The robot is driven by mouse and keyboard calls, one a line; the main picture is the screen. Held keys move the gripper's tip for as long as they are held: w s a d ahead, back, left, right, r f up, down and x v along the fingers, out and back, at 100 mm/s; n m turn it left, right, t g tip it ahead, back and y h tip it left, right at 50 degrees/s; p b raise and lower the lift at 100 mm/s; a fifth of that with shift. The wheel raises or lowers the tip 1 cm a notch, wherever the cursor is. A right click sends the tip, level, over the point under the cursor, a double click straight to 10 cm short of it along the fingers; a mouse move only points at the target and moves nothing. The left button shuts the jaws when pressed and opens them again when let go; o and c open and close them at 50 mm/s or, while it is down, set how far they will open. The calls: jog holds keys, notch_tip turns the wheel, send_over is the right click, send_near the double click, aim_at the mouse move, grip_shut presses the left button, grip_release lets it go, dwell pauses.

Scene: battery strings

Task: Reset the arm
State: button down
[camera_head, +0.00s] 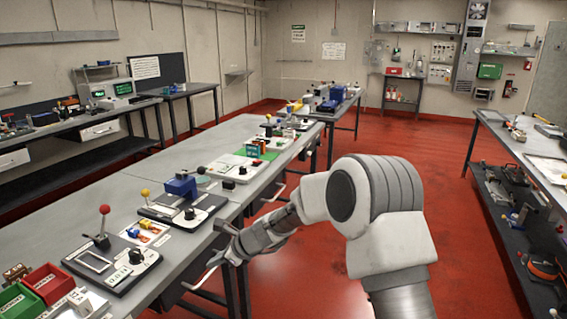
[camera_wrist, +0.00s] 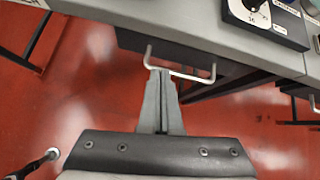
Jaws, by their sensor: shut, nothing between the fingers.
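My arm (camera_head: 378,200) reaches out to the left in the head view, toward the front edge of the long grey workbench (camera_head: 55,218). My gripper (camera_head: 228,262) is at a bench-front handle, outside the bench top. In the wrist view my gripper (camera_wrist: 161,72) is shut with its fingers together and nothing between them. Its tips lie at or just under a pale metal bar handle (camera_wrist: 190,76) on a dark drawer front (camera_wrist: 200,62). I cannot tell whether they touch the handle.
The bench carries a red-knobbed device (camera_head: 110,255), a blue-topped device (camera_head: 182,198), a red bin (camera_head: 48,284) and a green bin (camera_head: 20,302). A shelf table (camera_head: 545,180) stands at the right. The red floor (camera_head: 300,280) between them is clear.

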jog(key=s+d+r+n+h+p, duration=0.1)
jog(key=s+d+r+n+h, duration=0.1)
jog(key=s+d+r+n, duration=0.6)
jog(key=s+d+r+n+h+p, duration=0.15)
jog(key=s+d+r+n, duration=0.25)
jog(key=d+r, duration=0.65)
jog(key=s+d+r+n+t+h+p, duration=0.1)
jog(key=s+d+r+n+h, duration=0.1)
jog(key=s+d, duration=0.6)
jog(key=s+d+r+n+t+h+p, duration=0.1)
jog(key=s+d+r+n+h, duration=0.2)
jog(key=s+d+n, duration=0.3)
jog(key=s+d+r, duration=0.1)
jog(key=s+d, duration=0.2)
jog(key=s, duration=0.2)
jog(key=shift+s+d+r+p, duration=0.15)
jog(key=shift+d+r+p, duration=0.05)
jog(key=shift+r+p, duration=0.2)
jog(key=shift+a, duration=0.25)
